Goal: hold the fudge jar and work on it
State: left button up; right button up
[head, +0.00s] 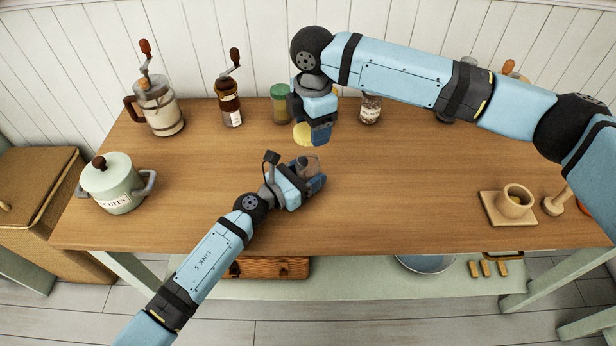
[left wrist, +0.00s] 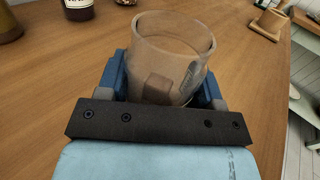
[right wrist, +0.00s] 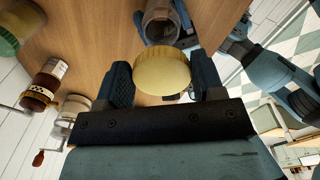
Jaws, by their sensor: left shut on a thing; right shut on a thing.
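The fudge jar (head: 309,161) is a clear glass jar with an open top, standing upright near the middle of the wooden table. In the left wrist view the jar (left wrist: 170,45) shows a brown block inside and part of a label. My left gripper (head: 311,176) is shut around the jar's body. A round pale yellow lid (head: 301,134) is off the jar. My right gripper (right wrist: 161,82) is shut on this lid (right wrist: 161,68) and holds it above and behind the jar. The jar's mouth also shows beyond the lid in the right wrist view (right wrist: 160,22).
A pale green labelled pot (head: 112,188) is at the left. A crank jar (head: 162,110), a mill (head: 229,105), a green-lidded jar (head: 281,106) and a labelled jar (head: 370,109) stand along the back. A wooden cup (head: 514,199) sits at the right. The table's centre right is clear.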

jog(key=shift+f, duration=2.5)
jog(key=shift+f, duration=0.9)
jog(key=shift+f, duration=0.5)
